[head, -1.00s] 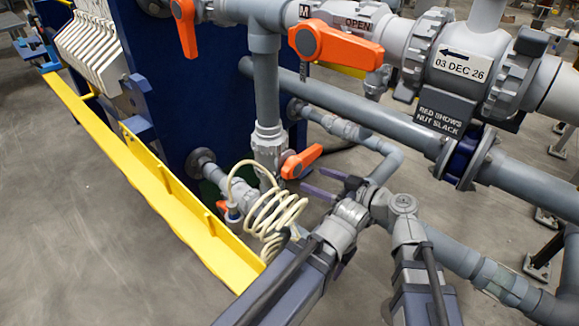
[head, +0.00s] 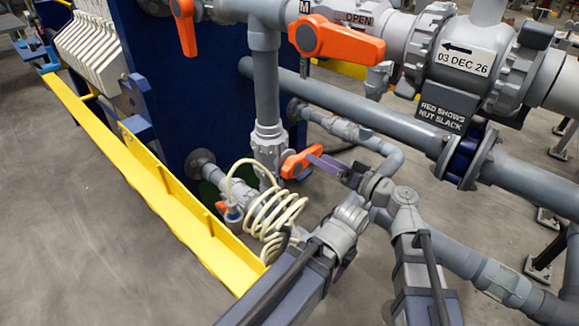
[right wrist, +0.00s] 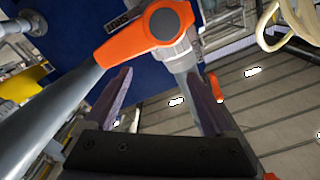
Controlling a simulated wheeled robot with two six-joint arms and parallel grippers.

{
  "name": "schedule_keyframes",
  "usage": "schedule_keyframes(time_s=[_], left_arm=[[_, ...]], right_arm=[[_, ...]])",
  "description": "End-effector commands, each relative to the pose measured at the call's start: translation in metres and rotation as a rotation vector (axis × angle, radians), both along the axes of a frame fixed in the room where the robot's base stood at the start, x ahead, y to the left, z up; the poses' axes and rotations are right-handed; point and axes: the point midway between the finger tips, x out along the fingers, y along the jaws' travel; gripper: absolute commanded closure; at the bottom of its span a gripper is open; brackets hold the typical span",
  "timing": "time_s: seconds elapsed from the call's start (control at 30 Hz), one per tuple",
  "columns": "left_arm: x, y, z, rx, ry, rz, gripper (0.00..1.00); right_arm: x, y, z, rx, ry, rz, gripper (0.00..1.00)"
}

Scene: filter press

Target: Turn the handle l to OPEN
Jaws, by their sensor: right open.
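A short orange lever handle (head: 300,162) sits low on the grey vertical pipe in the head view. I see no letter l on it. My right gripper (head: 316,160) is at its right end, its purple fingers overlapping in this view. In the right wrist view my open gripper (right wrist: 158,76) faces an orange handle (right wrist: 120,45), which lies between and beyond the two finger tips. My left gripper is not in view.
A larger orange handle (head: 338,41) by an M tag and an OPEN plate is above. Another orange handle (head: 185,26) hangs at top left. A coiled cream hose (head: 272,215) is left of my arm. A yellow rail (head: 160,190) and grey pipes (head: 360,110) flank the space.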

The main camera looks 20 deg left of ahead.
Motion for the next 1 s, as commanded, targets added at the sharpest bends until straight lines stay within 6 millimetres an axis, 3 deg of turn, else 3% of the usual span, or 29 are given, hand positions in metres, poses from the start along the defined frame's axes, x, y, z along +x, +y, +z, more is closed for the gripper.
schedule_keyframes(time_s=[0.13,0.7,0.8,1.0], left_arm=[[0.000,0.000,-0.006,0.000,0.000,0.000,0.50],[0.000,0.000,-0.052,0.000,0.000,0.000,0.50],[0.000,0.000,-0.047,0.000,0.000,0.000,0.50],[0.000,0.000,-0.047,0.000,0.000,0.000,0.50]], right_arm=[[0.013,-0.004,-0.006,0.079,0.193,0.000,0.11],[0.028,-0.011,-0.052,0.388,0.944,0.000,0.11],[0.038,0.013,-0.047,0.386,0.945,0.004,0.11],[0.050,0.043,-0.047,0.385,0.943,0.003,0.11]])
